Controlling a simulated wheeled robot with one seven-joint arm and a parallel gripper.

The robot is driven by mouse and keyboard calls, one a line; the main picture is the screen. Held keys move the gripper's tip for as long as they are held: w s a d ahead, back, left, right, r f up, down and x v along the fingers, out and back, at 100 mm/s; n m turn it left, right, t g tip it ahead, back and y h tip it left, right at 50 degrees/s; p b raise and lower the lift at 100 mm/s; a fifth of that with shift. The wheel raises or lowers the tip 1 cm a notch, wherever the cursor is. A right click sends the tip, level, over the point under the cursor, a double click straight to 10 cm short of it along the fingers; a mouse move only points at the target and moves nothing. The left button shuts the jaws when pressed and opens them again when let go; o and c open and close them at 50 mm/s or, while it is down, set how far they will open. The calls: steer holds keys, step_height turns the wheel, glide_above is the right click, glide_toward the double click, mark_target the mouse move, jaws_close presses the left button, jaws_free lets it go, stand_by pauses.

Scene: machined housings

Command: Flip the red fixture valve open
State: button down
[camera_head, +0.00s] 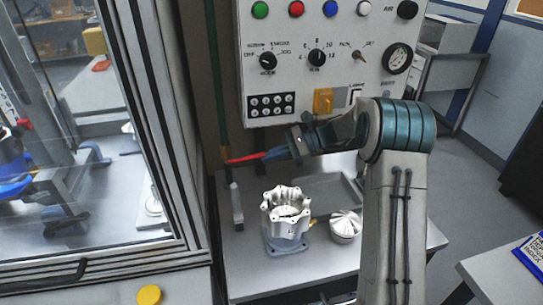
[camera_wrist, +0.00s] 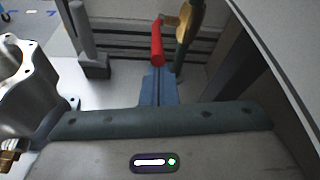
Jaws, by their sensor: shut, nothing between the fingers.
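The red valve handle (camera_head: 245,159) sticks out to the right from the lower end of a green vertical pipe (camera_head: 215,85). In the wrist view the red handle (camera_wrist: 157,43) points toward me, with a brass valve body (camera_wrist: 187,27) at its far end. My gripper (camera_head: 270,153) has blue fingers and is to the right of the handle, in line with it. The closed fingertips (camera_wrist: 158,72) are at the handle's near end. I cannot tell whether they touch it. Nothing is between the fingers.
A control panel (camera_head: 285,85) with knobs and buttons hangs above my gripper. Below, a metal housing (camera_head: 286,203) and a finned silver part (camera_head: 345,224) stand on a table (camera_head: 250,282). A glass-fronted enclosure (camera_head: 175,150) is on the left.

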steer(key=f+b, duration=0.2)
steer(key=f, duration=0.3)
steer(key=shift+w+f+b, duration=0.25)
steer(key=shift+w+b, duration=0.1)
steer(key=shift+b, duration=0.05)
steer(key=v, duration=1)
steer(key=s+a+r+n+h+p, duration=0.3)
steer(key=s+r+n+h, duration=0.3)
steer(key=s, duration=0.7)
steer(key=s+d+r+n+t+h+p, duration=0.1)
steer(key=s+d+r+n+t+h, duration=0.1)
steer(key=s, duration=0.6)
steer(key=s+d+r+n+t+h+p, duration=0.2)
steer(key=s+r+n+h, duration=0.1)
steer(key=s, duration=0.5)
steer(key=shift+s+d+n+h, duration=0.2)
steer(key=shift+d+n+h, duration=0.2)
steer(key=shift+h, duration=0.4)
